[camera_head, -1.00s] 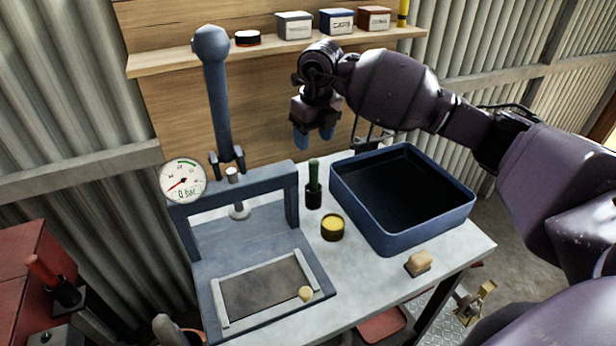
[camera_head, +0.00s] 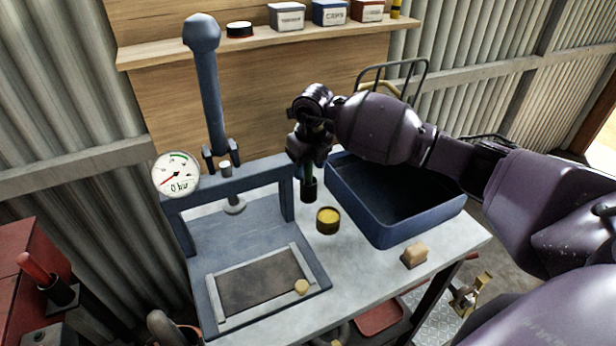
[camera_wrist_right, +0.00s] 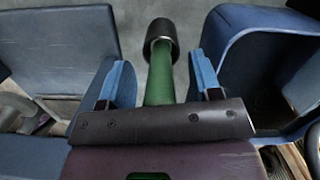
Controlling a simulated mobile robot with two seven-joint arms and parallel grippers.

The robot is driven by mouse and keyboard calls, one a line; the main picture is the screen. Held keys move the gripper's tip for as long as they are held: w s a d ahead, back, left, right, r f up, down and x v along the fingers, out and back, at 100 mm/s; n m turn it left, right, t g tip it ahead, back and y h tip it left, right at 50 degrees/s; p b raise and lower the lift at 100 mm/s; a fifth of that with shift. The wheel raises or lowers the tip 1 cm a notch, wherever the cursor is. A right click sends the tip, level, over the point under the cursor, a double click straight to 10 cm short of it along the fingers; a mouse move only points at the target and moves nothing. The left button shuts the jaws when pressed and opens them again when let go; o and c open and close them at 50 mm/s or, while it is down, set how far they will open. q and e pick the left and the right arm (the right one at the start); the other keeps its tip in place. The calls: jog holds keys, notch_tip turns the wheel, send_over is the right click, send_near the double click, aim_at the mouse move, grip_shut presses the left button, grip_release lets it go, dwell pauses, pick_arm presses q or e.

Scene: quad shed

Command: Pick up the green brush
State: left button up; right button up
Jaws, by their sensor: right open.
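The green brush (camera_head: 309,189) stands upright on the bench between the press and the blue tray. Its dark lower end shows in the head view, and most of its green handle is hidden by my right gripper (camera_head: 308,165). In the right wrist view the brush's green handle (camera_wrist_right: 160,78) lies between the two blue fingers of my right gripper (camera_wrist_right: 159,78), with a visible gap on each side. The gripper is open around the handle from above. My left gripper is out of view.
The blue press (camera_head: 240,246) with its gauge (camera_head: 176,175) stands close on the left. The deep blue tray (camera_head: 378,222) is close on the right. A yellow-topped tin (camera_head: 328,221) stands in front of the brush, and a tan block (camera_head: 414,255) lies near the bench's front edge.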

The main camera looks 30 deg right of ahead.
jog(key=c, duration=1)
jog(key=shift+r, duration=0.1)
jog(key=shift+c, duration=0.2)
jog(key=shift+r+p, duration=0.3)
jog(key=shift+r, duration=0.25)
notch_tip(320, 180, up, 8)
jog(key=p, duration=0.4)
jog(key=shift+r+p, duration=0.35)
jog(key=shift+r, duration=0.15)
jog(key=shift+f, duration=0.1)
